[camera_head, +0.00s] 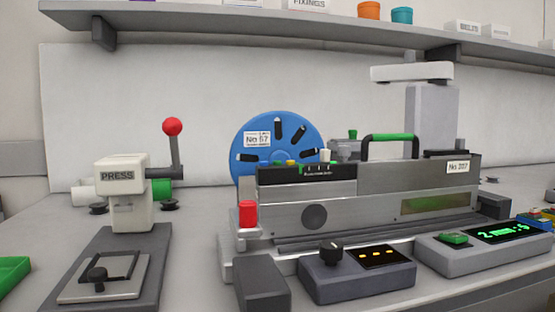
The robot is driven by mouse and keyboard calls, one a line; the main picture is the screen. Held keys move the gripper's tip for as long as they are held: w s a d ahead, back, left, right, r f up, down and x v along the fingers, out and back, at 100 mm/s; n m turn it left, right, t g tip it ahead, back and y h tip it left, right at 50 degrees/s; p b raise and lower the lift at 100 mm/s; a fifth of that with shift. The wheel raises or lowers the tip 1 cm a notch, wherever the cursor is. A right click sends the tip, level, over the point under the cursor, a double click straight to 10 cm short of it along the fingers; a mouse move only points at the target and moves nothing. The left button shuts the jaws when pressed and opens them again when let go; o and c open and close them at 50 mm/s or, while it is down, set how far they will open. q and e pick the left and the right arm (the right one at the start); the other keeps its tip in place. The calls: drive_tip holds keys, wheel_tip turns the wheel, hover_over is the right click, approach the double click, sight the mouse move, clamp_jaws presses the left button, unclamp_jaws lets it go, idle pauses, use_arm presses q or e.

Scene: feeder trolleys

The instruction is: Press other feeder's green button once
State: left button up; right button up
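One grey metal feeder (375,190) stands on the bench in the middle of the head view, with a green-topped carry handle (390,138) and a white number label (458,167). A blue reel (250,132) stands upright behind its left end. Small green and yellow parts (278,163) sit on the feeder's top left edge; they are too small to tell whether they are buttons. A green button (454,238) is on a grey box (475,256) with a green-lit display (502,232), in front of the feeder at the right. No second feeder is clearly visible. Neither gripper is in view.
A white press (127,195) with a red-ball lever (173,127) stands at the left. A shelf (250,25) runs above. Bare bench lies between press and feeder.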

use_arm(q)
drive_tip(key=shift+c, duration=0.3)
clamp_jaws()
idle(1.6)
